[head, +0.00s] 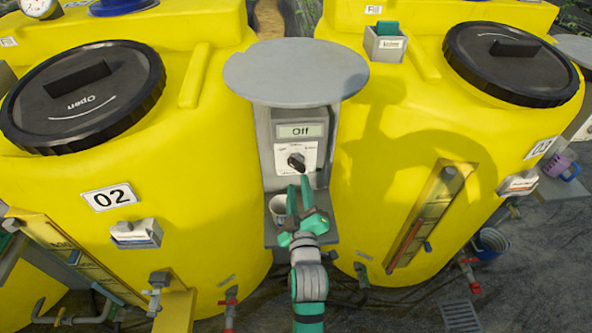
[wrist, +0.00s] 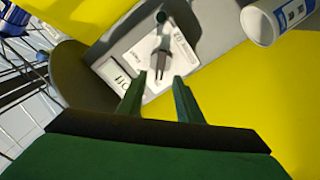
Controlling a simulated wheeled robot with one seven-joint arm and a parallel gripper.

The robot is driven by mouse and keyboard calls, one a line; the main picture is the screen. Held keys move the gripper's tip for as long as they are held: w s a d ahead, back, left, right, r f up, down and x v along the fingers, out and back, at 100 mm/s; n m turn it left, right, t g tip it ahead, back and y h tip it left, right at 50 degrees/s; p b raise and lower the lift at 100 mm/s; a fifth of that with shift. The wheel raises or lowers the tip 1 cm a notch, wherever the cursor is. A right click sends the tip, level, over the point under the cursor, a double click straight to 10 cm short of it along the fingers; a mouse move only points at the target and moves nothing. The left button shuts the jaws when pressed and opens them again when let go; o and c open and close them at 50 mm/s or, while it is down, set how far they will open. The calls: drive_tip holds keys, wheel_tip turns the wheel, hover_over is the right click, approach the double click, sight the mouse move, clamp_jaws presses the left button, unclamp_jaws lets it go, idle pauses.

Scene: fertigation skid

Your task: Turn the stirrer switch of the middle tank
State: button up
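The stirrer switch (head: 296,161) is a dark knob on a white plate, below a small display reading "Off" (head: 300,131). Its grey box stands between the yellow tank marked 02 (head: 190,215) and the yellow tank at right, whose label looks like 03. My green gripper (head: 300,181) is just below and in front of the knob, fingers apart and empty. In the wrist view the knob (wrist: 162,60) lies just beyond the gap between my fingertips (wrist: 158,78). The fingers do not clearly touch it.
A round grey cover (head: 295,72) overhangs the switch box. A pale cup (head: 278,206) stands on the shelf below the knob, left of my gripper; it also shows in the wrist view (wrist: 262,24). Tank walls close in on both sides.

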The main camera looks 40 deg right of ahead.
sight(296, 168)
drive_tip(key=x, duration=0.7)
drive_tip(key=shift+w, duration=0.15)
clamp_jaws()
